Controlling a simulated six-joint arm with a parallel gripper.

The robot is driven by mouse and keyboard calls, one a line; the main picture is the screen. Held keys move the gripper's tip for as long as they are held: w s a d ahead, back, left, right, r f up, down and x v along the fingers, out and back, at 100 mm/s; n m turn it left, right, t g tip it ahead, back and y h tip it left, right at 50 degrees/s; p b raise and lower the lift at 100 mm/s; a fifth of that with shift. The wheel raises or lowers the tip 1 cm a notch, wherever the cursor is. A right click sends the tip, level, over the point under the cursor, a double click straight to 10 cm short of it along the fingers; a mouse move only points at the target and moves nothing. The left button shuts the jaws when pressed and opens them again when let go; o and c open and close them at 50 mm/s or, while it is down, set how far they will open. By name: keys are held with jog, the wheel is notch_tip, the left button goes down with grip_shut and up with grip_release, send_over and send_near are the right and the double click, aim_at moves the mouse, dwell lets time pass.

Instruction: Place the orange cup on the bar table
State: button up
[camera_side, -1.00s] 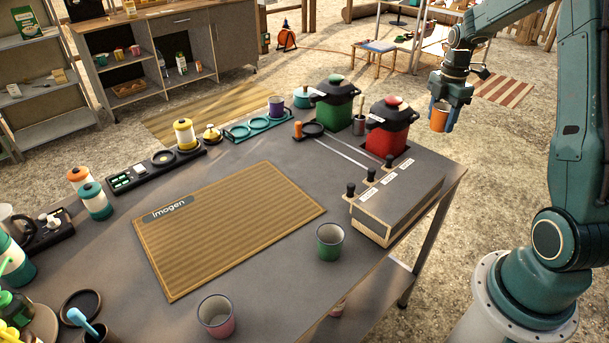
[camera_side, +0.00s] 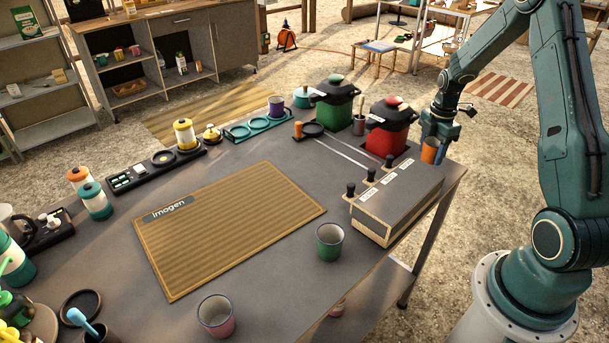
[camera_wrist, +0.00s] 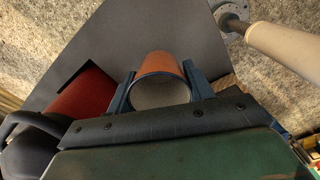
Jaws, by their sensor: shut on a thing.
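The orange cup (camera_side: 430,150) is in my gripper (camera_side: 435,140), at the right rear corner of the grey table (camera_side: 290,265), just right of the red pot. In the wrist view the cup (camera_wrist: 160,88) sits between the two blue fingers of my gripper (camera_wrist: 160,92), one on each side, with its pale inside and dark rim facing the camera. The cup looks upright in the side view. I cannot tell whether its base touches the table top.
The red pot (camera_side: 388,135) stands close left of the cup, with the green pot (camera_side: 335,110) beyond. A grey box with black knobs (camera_side: 400,200) lies in front. A green cup (camera_side: 329,242) and a pink cup (camera_side: 216,316) stand near the front edge; the ribbed mat (camera_side: 230,235) is bare.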

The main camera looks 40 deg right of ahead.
aim_at(429, 158)
jog(key=shift+f, duration=1.45)
jog(key=shift+f, duration=0.1)
jog(key=o, duration=1)
notch_tip(429, 158, up, 12)
jog(key=shift+r, duration=0.15)
